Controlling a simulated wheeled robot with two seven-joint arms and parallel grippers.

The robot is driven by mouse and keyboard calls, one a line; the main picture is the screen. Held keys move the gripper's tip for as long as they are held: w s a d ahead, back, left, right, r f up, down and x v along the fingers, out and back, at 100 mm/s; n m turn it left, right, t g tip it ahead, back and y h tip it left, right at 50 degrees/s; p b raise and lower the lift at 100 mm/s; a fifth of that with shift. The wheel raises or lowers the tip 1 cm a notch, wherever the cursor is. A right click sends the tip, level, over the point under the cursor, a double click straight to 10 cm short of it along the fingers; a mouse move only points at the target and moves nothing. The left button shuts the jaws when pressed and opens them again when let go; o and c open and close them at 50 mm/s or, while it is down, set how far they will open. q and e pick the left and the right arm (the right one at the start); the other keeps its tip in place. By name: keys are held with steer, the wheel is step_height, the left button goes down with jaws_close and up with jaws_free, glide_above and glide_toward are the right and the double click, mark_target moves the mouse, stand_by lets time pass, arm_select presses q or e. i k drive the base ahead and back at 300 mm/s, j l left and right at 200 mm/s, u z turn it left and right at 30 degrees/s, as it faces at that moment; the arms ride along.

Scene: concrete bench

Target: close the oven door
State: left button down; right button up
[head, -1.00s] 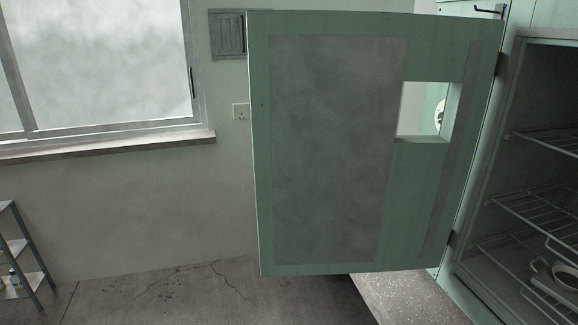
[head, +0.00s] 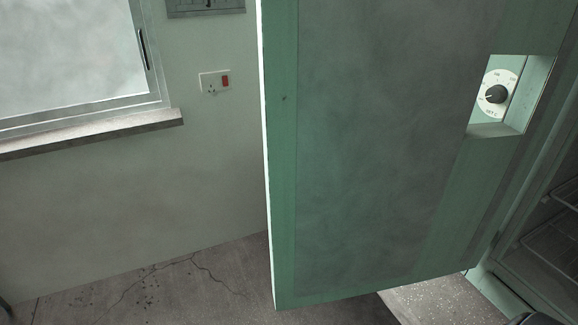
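The green oven door (head: 281,180) with a grey inner panel stands wide open in the head view and fills the middle and right. Its free vertical edge is on the left and its hinged side is at the right. A square cut-out in it shows a white dial with a black knob (head: 495,94). The dark oven cavity (head: 540,215) with wire racks (head: 555,240) shows at the far right, partly hidden by the door. Neither of my grippers is in view.
A speckled counter surface (head: 435,300) shows below the door. The cracked concrete floor (head: 170,285) at the lower left is clear. A window with a sill (head: 90,133) and a wall socket (head: 214,83) are on the left wall.

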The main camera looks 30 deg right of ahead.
mark_target(378, 178)
steer(key=i+j+u, duration=0.2)
steer(key=i+u, duration=0.15)
steer(key=i, duration=0.2)
steer(key=i+u, duration=0.3)
steer(key=i, duration=0.25)
steer(key=i+z, duration=0.25)
steer(key=z, duration=0.2)
steer(key=i+j+z, duration=0.1)
steer(key=i+z, duration=0.15)
steer(key=z, duration=0.2)
steer(key=i+j+z, duration=0.15)
steer(key=z, duration=0.35)
steer(key=i+z, duration=0.1)
steer(key=z, duration=0.35)
steer(key=i+z, duration=0.1)
steer(key=z, duration=0.35)
steer(key=j+z, duration=0.15)
steer(key=z, duration=0.3)
steer(key=i+j+z, duration=0.1)
steer(key=z, duration=0.35)
steer(key=i+z, duration=0.15)
steer(key=z, duration=0.25)
steer(key=i+j+z, duration=0.15)
steer(key=z, duration=0.25)
steer(key=i+j+z, duration=0.15)
steer(key=z, duration=0.2)
steer(key=i+j+z, duration=0.1)
steer(key=j+z, duration=0.15)
steer(key=z, duration=0.15)
